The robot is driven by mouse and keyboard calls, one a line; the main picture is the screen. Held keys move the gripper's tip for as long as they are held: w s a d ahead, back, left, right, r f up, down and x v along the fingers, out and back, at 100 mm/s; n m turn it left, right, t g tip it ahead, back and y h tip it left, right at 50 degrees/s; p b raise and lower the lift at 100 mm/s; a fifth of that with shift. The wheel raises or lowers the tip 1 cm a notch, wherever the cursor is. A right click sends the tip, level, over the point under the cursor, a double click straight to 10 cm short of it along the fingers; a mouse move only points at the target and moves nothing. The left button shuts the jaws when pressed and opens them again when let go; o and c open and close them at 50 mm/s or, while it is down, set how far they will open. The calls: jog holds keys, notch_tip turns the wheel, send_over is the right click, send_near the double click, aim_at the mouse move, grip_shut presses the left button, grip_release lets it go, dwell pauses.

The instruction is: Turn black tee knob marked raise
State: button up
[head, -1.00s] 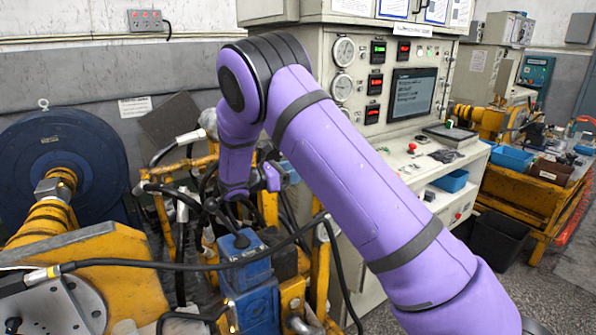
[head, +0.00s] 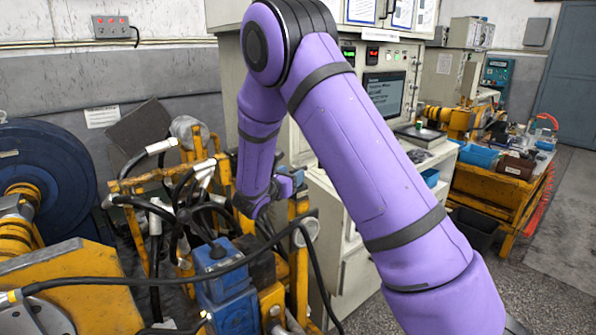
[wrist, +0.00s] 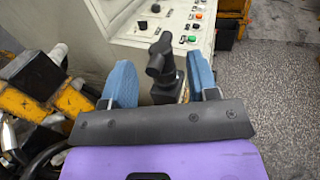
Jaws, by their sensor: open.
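A black tee-shaped knob (wrist: 160,66) on a short dark stem shows in the wrist view, just in front of the cream cabinet. My gripper (wrist: 160,61) is open, with one light-blue finger to the left of the knob and one to the right. Gaps show on both sides, so the fingers do not appear to touch it. I see no readable "raise" marking. In the head view my purple arm reaches down beside the cabinet, and the knob cannot be made out there.
The control cabinet (wrist: 142,35) has several buttons on its sloping panel. Yellow frames and black hoses crowd the left, with a blue valve block (head: 222,270) below my wrist. Speckled floor (wrist: 270,85) lies open to the right.

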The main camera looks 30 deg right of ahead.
aim_at(298, 168)
jog(key=shift+x, duration=2.2)
jog(key=c, duration=0.9)
